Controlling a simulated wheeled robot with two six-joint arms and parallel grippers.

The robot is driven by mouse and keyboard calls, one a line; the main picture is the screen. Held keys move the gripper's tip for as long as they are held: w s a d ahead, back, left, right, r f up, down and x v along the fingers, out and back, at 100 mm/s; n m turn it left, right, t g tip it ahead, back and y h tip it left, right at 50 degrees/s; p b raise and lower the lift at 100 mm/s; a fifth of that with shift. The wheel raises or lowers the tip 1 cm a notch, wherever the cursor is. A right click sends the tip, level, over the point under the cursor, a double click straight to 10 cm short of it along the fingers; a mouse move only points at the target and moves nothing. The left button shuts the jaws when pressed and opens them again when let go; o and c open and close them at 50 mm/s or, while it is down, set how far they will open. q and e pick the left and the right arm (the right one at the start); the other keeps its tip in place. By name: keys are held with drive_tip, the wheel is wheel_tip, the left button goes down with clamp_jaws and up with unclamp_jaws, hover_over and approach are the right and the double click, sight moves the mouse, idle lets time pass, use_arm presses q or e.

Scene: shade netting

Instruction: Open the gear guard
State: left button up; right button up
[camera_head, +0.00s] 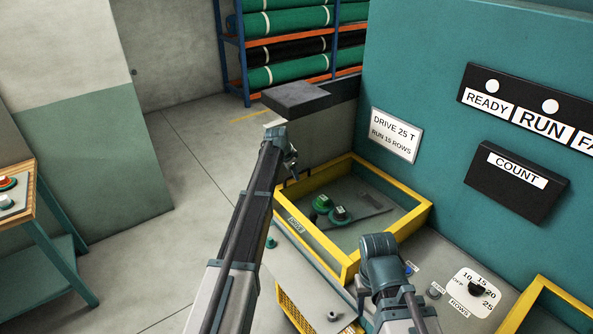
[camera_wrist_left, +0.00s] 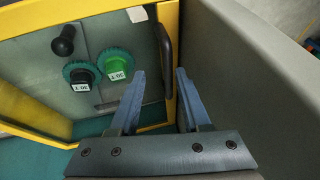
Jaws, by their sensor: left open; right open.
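The gear guard (camera_head: 407,233) is a yellow frame around a clear window on the machine's top. It lies closed over two gears, one with a green hub (camera_wrist_left: 117,67) and one with a dark hub (camera_wrist_left: 81,79). A dark bar handle (camera_wrist_left: 165,62) stands on the frame's edge in the left wrist view. My left gripper (camera_head: 291,168) is at the guard's far left corner. Its open fingers (camera_wrist_left: 158,95) point toward the handle and nothing is held. I cannot tell whether they touch it. My right gripper (camera_head: 361,288) is low over the near edge, partly hidden by its arm.
A teal cabinet wall carries a sign reading "DRIVE 25 T, RUN 15 ROWS" (camera_head: 396,136) and a COUNT box (camera_head: 515,182). A rows dial (camera_head: 474,291) sits right of my right arm. A second yellow frame (camera_head: 548,292) is at lower right.

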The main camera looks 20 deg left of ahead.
use_arm(q)
drive_tip(key=w, duration=0.2)
drive_tip(key=w+f+b, duration=0.1)
drive_tip(key=shift+d+f, duration=0.1)
drive_tip(key=shift+d, duration=0.3)
clamp_jaws()
idle(1.1)
